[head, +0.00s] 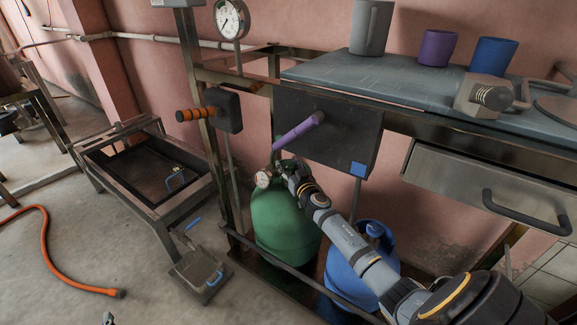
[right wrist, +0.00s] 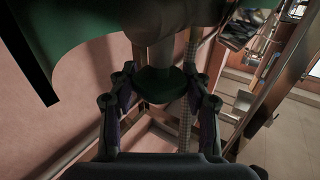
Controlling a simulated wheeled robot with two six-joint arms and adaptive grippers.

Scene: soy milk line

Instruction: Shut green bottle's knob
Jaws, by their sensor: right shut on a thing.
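The green bottle (head: 285,220) stands upright under the workbench, with a round gauge (head: 263,179) at its top. My right gripper (head: 287,173) reaches down to the bottle's top from the right. In the right wrist view, the dark green knob (right wrist: 161,84) sits between the two fingers of my right gripper (right wrist: 160,95), which are shut on it. The green bottle body (right wrist: 75,30) fills the upper left there. The gripper hides the knob in the head view. A small grey tip at the bottom left edge of the head view may be my left gripper.
A blue bottle (head: 352,280) stands right of the green one, below my right arm. A dark box with a purple lever (head: 298,132) is above. A metal rail (head: 290,272) runs in front of the bottles.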

